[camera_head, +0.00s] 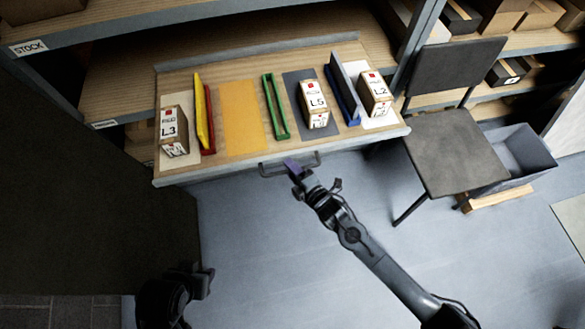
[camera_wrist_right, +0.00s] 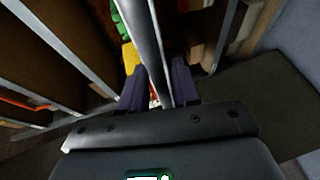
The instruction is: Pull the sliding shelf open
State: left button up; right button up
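The sliding shelf (camera_head: 240,75) is a light wooden board with a pale front edge, standing out in front of the rack. A dark bar handle (camera_head: 268,172) sits at the middle of its front edge. My right gripper (camera_head: 294,167), with purple fingertips, is at this handle. In the right wrist view the handle bar (camera_wrist_right: 153,40) runs between the two purple fingers (camera_wrist_right: 159,82), which look closed on it. My left gripper (camera_head: 203,283) is low at the left, over the floor and away from the shelf; its fingers are too dark to read.
On the shelf stand boxes L3 (camera_head: 174,133), L5 (camera_head: 313,104) and L2 (camera_head: 375,94), with yellow, red, green and blue dividers between. A grey chair (camera_head: 455,160) and a grey bin (camera_head: 525,150) stand at the right. The floor (camera_head: 260,235) before the shelf is clear.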

jog(key=shift+o, duration=0.6)
jog(key=p+v, duration=0.3)
jog(key=v, duration=0.7)
jog(key=shift+s+d, duration=0.2)
jog(key=shift+s, duration=0.15)
jog(key=shift+r, duration=0.1)
